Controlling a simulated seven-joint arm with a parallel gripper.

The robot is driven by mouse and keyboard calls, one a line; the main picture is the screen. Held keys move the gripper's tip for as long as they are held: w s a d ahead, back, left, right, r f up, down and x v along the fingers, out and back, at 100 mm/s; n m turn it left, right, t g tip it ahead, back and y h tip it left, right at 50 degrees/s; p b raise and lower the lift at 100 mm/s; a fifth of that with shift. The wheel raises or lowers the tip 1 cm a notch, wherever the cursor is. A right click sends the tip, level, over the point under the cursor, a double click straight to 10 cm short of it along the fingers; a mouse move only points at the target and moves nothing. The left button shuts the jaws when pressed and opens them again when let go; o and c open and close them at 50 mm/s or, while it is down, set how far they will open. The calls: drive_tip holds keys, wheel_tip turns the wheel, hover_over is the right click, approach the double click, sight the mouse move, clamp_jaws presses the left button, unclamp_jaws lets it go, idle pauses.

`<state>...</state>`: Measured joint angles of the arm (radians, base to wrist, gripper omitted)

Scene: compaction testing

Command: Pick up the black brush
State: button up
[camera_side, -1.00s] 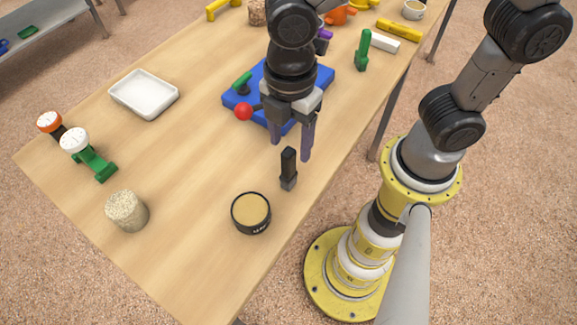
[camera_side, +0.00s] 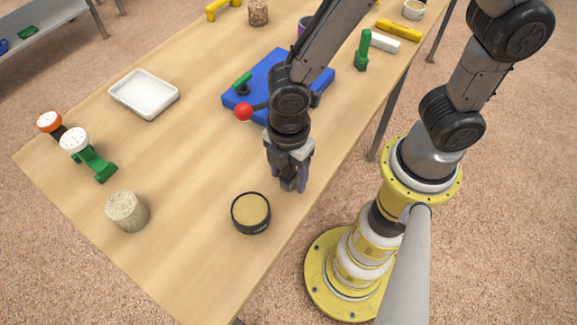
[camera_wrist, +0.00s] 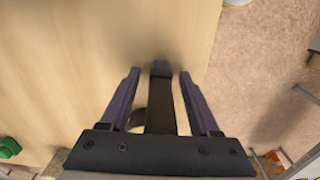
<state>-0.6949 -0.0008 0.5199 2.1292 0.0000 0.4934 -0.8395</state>
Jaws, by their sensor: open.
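The black brush (camera_wrist: 161,95) stands on the wooden table (camera_side: 200,180) near its right edge. In the side view my gripper (camera_side: 289,186) is lowered over it and hides most of the brush; its grey lower end (camera_side: 288,184) shows between the fingers. In the wrist view my gripper (camera_wrist: 157,92) is open, with one purple finger on each side of the brush. A gap shows between the brush and each finger, slightly smaller on the right.
A round tin (camera_side: 251,213) stands close to my gripper, to its lower left. A blue board with a red-knobbed lever (camera_side: 244,111) lies behind. A sample cylinder (camera_side: 127,211), a white tray (camera_side: 144,94) and dial gauges (camera_side: 75,141) stand to the left. The table middle is clear.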

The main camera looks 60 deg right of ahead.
clamp_jaws()
drive_tip(key=shift+r, duration=0.1)
idle(0.4)
